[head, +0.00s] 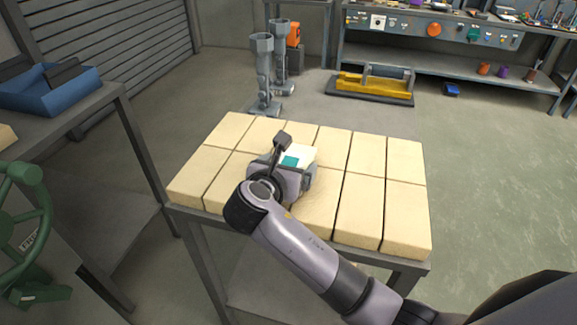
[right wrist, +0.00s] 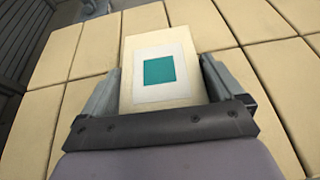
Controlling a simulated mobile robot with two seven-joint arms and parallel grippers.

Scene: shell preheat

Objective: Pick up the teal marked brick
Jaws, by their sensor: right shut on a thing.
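The teal marked brick is a cream block with a white square and a teal square on its top. In the head view the brick (head: 299,154) shows in part at the middle of the brick-topped table, partly hidden by my right gripper (head: 296,166). In the right wrist view the brick (right wrist: 160,42) sits between the two fingers of my right gripper (right wrist: 157,85), which is shut on it from both sides. Its top looks higher than the plain bricks around it. I cannot tell whether its underside touches them. My left gripper is not in view.
Several plain cream bricks (head: 403,215) cover the table on all sides. A yellow and grey machine (head: 375,84) lies on the floor behind. Open floor is at the right.

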